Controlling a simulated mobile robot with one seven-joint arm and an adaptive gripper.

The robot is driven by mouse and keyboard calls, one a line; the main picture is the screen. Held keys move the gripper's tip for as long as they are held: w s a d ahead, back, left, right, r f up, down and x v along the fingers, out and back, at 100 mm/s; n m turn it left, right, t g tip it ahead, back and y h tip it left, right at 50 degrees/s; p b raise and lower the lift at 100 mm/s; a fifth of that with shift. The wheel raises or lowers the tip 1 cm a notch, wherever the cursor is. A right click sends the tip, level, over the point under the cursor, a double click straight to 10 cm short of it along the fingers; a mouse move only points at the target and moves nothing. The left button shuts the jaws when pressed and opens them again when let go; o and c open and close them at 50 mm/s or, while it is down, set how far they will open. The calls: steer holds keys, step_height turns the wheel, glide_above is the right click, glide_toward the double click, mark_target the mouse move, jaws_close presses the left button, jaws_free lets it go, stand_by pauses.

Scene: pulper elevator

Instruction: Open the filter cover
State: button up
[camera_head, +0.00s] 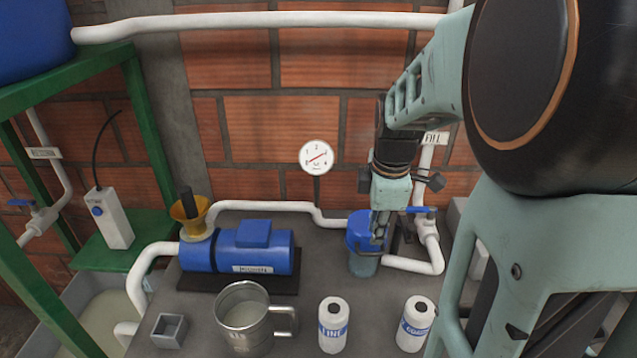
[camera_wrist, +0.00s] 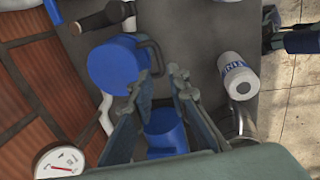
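The filter is a round vessel (camera_head: 362,262) with a blue cover (camera_head: 356,236), standing upright on the grey bench at the wall; the cover looks seated on it. In the wrist view the cover (camera_wrist: 116,66) is a blue disc with a dark curved piece along its right edge. My gripper (camera_head: 379,238) points down at the cover's right side and hides part of it. In the wrist view my gripper (camera_wrist: 163,82) has its fingers apart with nothing between them; one fingertip is close to the cover's edge. I cannot tell whether it touches.
White pipes and a blue-handled valve (camera_head: 424,211) stand right of the filter. A blue pump (camera_head: 240,251) with a yellow funnel (camera_head: 187,226) is to the left. A metal jug (camera_head: 243,322) and two white bottles (camera_head: 333,325) stand in front. A gauge (camera_head: 316,156) is behind.

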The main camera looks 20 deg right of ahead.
mark_target(371, 253)
steer(key=f, duration=0.2)
steer(key=w+f, duration=0.1)
steer(key=f, duration=0.4)
steer(key=shift+w+d+f, duration=0.1)
steer(key=shift+w+d, duration=0.1)
steer(key=shift+w, duration=0.05)
steer(key=shift+c, duration=0.7)
jaws_close()
